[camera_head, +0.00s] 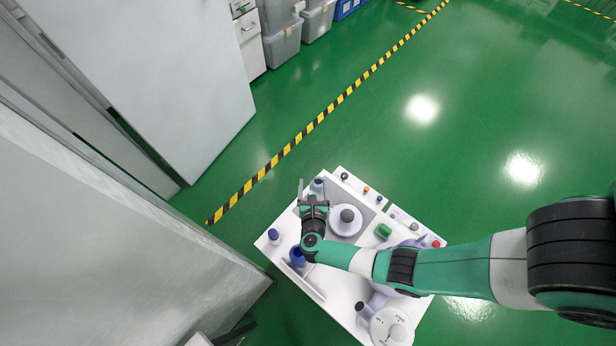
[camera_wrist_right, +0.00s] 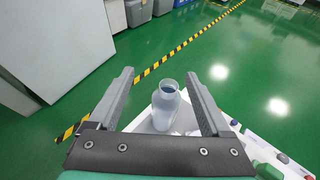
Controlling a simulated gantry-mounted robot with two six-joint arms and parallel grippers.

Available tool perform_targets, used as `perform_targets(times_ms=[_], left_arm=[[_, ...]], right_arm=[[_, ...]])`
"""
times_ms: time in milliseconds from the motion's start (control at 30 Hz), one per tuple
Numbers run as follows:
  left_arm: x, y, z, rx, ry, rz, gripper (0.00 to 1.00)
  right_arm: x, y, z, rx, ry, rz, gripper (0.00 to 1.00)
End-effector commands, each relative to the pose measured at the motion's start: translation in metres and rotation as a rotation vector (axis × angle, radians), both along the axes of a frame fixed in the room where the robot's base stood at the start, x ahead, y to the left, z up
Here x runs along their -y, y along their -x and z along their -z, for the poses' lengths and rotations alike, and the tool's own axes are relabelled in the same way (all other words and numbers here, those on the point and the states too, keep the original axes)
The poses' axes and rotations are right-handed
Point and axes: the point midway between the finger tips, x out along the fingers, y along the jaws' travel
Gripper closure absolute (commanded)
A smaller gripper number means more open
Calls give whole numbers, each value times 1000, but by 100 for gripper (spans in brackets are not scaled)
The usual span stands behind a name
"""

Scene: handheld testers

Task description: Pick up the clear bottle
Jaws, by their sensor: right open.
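The clear bottle (camera_wrist_right: 166,106) stands upright, its open mouth facing up, in the right wrist view. It shows between the two fingers of my right gripper (camera_wrist_right: 159,76), with a gap on each side. In the head view the bottle (camera_head: 318,185) is small, at the far left corner of the white table, partly hidden by the gripper. My right gripper (camera_head: 313,192) is open and empty just over that corner. My left gripper is not in view.
The white table (camera_head: 268,244) also holds a round white vessel (camera_head: 346,220), blue-capped bottles (camera_head: 274,236), a green block (camera_head: 383,230) and a white round device (camera_head: 391,326). A grey cabinet (camera_head: 110,225) stands close on the left. Green floor is clear beyond the table.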

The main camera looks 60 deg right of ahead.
Motion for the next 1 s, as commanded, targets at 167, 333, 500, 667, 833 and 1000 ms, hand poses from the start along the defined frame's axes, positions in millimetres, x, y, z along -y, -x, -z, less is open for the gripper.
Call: perform_targets(times_ms=[167, 333, 500, 667, 833, 1000], left_arm=[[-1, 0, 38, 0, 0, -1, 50], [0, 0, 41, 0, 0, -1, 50], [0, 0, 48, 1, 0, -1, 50], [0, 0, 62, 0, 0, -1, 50], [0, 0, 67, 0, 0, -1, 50], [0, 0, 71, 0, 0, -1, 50]], right_arm=[[0, 15, 49, -33, 5, -10, 18], [-1, 15, 52, -31, 6, -13, 18], [12, 9, 59, -31, 6, -8, 18], [38, -4, 72, -30, 7, -7, 18], [52, -12, 76, -30, 6, -11, 18], [58, -13, 80, -30, 6, -11, 18]])
